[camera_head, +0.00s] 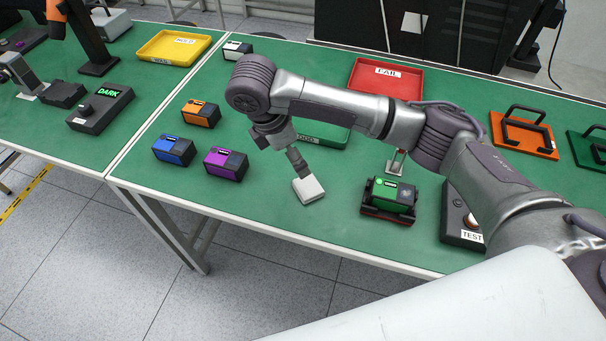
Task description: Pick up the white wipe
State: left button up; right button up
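The white wipe (308,191) is a small pale square pad in the middle of the green table, near the front edge. My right gripper (301,172) reaches down from above, with its fingertips at the far edge of the wipe. The fingers look narrow and close together from this angle. I cannot tell whether they are shut on the wipe or only touch it, or whether the wipe is lifted. My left gripper is not in view.
Purple (226,163), blue (174,150) and orange (201,114) boxes stand left of the gripper. A green box (389,196) on a red-black fixture stands to the right. A red FAIL tray (386,93) and a partly hidden green tray (335,138) lie behind my arm.

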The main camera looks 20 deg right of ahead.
send_over(308, 186)
jog(key=a, duration=0.2)
jog(key=f, duration=0.5)
jog(key=shift+s+d+f+p, duration=0.15)
jog(key=shift+s+f+p, duration=0.15)
jog(key=shift+f+p, duration=0.1)
jog(key=p+x, duration=0.1)
jog(key=x, duration=0.2)
jog(key=shift+w, duration=0.1)
jog(key=shift+a+p+x, duration=0.25)
jog(key=shift+p+x, duration=0.1)
jog(key=shift+x, duration=0.9)
jog(key=shift+d+f, duration=0.1)
jog(key=shift+f, duration=0.4)
jog(key=c, duration=0.9)
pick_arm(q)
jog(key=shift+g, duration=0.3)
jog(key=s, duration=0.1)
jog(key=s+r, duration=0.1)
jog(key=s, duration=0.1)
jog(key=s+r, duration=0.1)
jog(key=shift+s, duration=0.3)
pick_arm(e)
jog(key=shift+c, duration=0.3)
